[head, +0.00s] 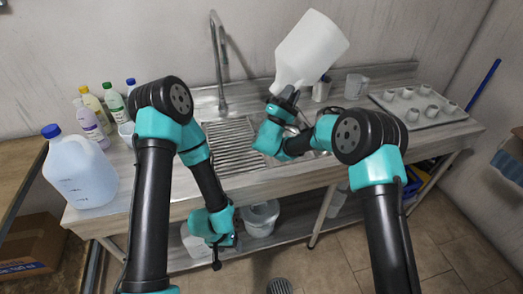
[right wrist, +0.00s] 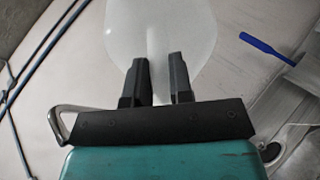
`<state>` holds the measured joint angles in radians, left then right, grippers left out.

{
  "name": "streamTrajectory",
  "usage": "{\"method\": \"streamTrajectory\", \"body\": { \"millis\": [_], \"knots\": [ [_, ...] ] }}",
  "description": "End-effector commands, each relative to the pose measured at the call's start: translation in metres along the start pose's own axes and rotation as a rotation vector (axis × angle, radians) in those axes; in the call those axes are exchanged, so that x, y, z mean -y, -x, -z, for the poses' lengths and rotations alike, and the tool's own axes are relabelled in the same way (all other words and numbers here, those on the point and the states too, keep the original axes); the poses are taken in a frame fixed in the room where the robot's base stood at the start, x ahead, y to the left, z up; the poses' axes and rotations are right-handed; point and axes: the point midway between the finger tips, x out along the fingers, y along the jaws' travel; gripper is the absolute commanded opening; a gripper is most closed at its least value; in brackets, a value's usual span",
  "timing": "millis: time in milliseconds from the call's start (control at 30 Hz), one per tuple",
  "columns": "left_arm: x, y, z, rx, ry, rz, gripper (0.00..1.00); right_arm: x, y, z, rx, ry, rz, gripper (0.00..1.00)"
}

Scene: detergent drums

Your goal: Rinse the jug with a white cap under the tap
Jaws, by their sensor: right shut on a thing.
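A translucent white jug (head: 312,48) is tilted steeply, its broad base up to the right and its narrow end down at my right gripper (head: 288,93). That gripper is shut on the narrow end and holds the jug above the sink (head: 235,150). In the right wrist view the jug (right wrist: 160,28) fills the top, with the gripper's two fingers (right wrist: 157,85) on its narrow part. I cannot make out its cap. The metal tap (head: 218,60) stands left of the jug, apart from it. My left gripper (head: 217,250) hangs below the counter's front edge; its jaws are unclear.
A large jug with a blue cap (head: 80,172) stands at the counter's left end, with several bottles (head: 92,110) behind it. A white tray with small cups (head: 420,105) and a mug (head: 355,86) are at the right. A bucket (head: 260,218) sits on the lower shelf.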

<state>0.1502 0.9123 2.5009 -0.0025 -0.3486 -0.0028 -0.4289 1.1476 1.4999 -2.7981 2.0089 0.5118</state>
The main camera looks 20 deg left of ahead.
Motion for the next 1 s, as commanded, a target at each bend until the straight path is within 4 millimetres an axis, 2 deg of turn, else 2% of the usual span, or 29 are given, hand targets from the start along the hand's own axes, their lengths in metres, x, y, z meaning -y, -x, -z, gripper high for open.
{"method": "streamTrajectory", "body": {
  "millis": [467,1000],
  "knots": [
    [0.0000,0.0000,0.0000,0.000,0.000,0.000,0.66,-0.0014,-0.0004,0.0001,0.004,-0.014,0.033,0.00],
    [0.0000,0.0000,0.0000,0.000,0.000,0.000,0.66,-0.0020,-0.0007,-0.0002,0.052,-0.167,0.410,0.00]
  ]
}}
